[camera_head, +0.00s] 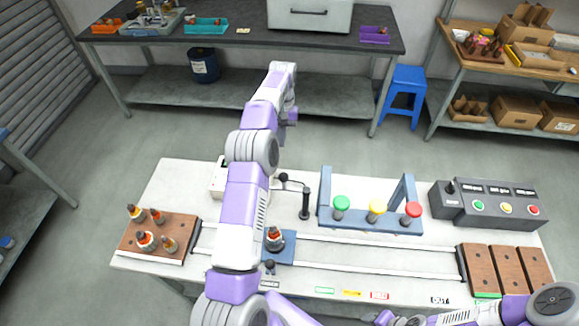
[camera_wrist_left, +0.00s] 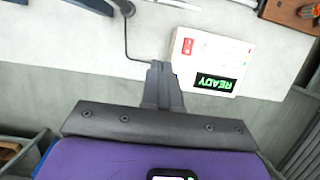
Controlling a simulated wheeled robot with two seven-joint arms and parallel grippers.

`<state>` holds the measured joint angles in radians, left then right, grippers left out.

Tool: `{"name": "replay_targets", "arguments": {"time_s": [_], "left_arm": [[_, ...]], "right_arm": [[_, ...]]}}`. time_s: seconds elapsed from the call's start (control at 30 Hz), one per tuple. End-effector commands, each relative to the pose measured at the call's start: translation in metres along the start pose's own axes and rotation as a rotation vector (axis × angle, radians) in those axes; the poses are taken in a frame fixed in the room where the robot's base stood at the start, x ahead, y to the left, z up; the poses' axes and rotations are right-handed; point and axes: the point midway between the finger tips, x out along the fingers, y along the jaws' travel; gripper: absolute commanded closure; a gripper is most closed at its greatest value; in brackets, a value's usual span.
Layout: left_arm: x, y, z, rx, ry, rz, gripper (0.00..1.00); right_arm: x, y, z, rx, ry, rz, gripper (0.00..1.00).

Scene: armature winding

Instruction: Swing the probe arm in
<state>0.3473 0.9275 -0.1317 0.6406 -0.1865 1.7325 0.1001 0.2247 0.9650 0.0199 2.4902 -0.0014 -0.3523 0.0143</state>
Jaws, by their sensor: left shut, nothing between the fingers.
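The probe arm's black post (camera_head: 305,204) stands upright on the white table behind the rail. Its thin arm reaches left to a dark ball (camera_head: 284,178), partly beside my left forearm. A white tester box (camera_head: 219,181) is partly hidden by my left arm; the left wrist view shows its lit green READY display (camera_wrist_left: 215,83) and a dark cable. My left gripper (camera_head: 290,121) is beyond the table's far edge in the head view, shut and empty, apart from the probe arm. In the left wrist view its closed fingers (camera_wrist_left: 158,72) show.
An armature (camera_head: 274,235) sits on a blue carriage (camera_head: 287,246) on the rail. A blue frame (camera_head: 371,222) with green, yellow and red knobs stands right of the post. A wooden tray (camera_head: 165,225) holds several armatures at left. A control box (camera_head: 489,207) stands right.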

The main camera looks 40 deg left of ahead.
Motion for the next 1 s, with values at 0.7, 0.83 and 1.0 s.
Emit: {"name": "replay_targets", "arguments": {"time_s": [0.7, 0.83, 1.0], "left_arm": [[0.043, 0.0, 0.001, 0.002, -0.005, 0.0, 1.0], [0.067, 0.0, 0.001, 0.001, -0.005, 0.0, 1.0], [0.103, 0.0, 0.001, 0.002, -0.005, 0.0, 1.0]], "right_arm": [[0.009, 0.004, 0.0, 0.0, 0.0, 0.0, 0.57], [0.01, 0.004, 0.0, 0.0, 0.0, 0.0, 0.57], [0.011, 0.004, 0.0, 0.0, 0.0, 0.0, 0.57]]}}
